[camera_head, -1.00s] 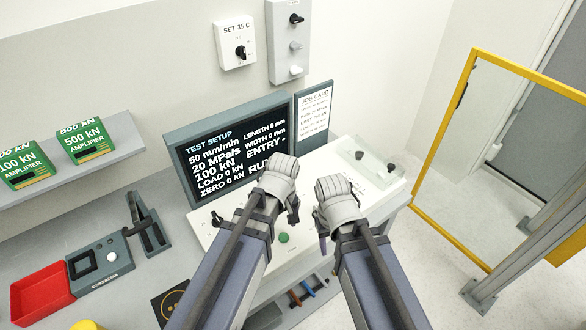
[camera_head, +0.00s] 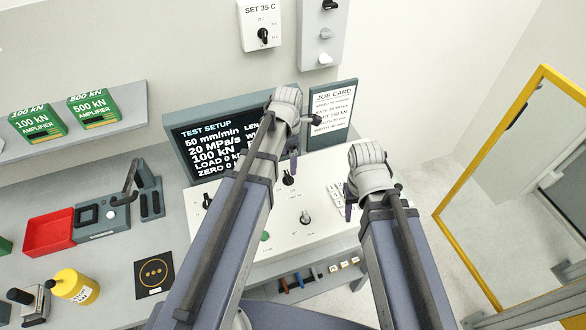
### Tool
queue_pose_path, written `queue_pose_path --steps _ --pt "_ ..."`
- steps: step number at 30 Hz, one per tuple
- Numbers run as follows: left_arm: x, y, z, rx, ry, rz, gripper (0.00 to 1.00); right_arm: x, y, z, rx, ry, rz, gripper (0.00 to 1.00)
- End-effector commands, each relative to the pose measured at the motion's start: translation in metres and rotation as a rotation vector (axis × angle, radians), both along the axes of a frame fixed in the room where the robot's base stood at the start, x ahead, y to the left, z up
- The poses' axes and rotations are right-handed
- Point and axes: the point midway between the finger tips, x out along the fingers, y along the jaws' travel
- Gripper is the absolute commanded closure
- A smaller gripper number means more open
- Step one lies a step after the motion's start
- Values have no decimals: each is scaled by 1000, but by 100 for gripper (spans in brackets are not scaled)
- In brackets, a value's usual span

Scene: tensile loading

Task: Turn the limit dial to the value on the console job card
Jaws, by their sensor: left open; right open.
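The job card (camera_head: 331,112) stands at the right of the console screen (camera_head: 205,150). Its small lines, including the limit value, are not surely legible. The pale console panel (camera_head: 262,205) has a black knob (camera_head: 288,178) near its middle, a knob (camera_head: 306,218) nearer the front and another black knob (camera_head: 207,200) at the left. Their labels are too small to tell which is the limit dial. My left gripper (camera_head: 305,140) is open in front of the screen's right part, above the middle knob. My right gripper (camera_head: 373,199) is open over the panel's right side. Neither visibly touches a knob.
A green button (camera_head: 265,236) is on the panel, partly behind my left arm. A keypad (camera_head: 335,190) lies beside my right gripper. A wall box marked SET 35 C (camera_head: 262,24) is above. A yellow-framed guard (camera_head: 492,140) stands at the right.

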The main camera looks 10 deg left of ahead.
Motion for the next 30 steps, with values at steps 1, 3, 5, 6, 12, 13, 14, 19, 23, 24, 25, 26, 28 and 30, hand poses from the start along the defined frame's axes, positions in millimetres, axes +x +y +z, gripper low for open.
queue_pose_path --steps 1,3,5,6,12,13,14,19,23,24,25,26,28,30 --pt "0 0 0 0 0 0 5 0 0 -1 0 0 0 50" --pt "0 0 -2 0 0 -1 5 0 0 -2 0 0 0 50" --pt "0 0 -4 0 0 -2 5 0 0 -4 0 0 1 50" --pt "0 0 -6 0 0 -2 5 0 0 -6 0 0 1 50" --pt "0 0 -23 0 0 -3 5 0 0 -23 -1 0 4 50" --pt "0 0 -26 0 0 -4 5 0 0 -26 -1 0 5 50" --pt "0 0 -30 0 0 -4 5 0 0 -30 -1 0 6 50" --pt "0 0 -52 0 0 -4 5 0 0 -52 -2 0 8 50" --pt "0 0 -68 0 0 -4 5 0 0 -68 -2 0 9 50" --pt "0 0 -72 0 0 -4 5 0 0 -72 -2 0 8 50" --pt "0 0 -74 0 0 -4 5 0 0 -74 -2 0 8 50" --pt "0 0 -76 0 0 -4 5 0 0 -76 -2 0 8 50" --pt "0 0 -79 0 0 -4 5 0 0 -79 -2 0 8 50" --pt "0 0 -79 0 0 -4 5 0 0 -79 -2 0 8 50"
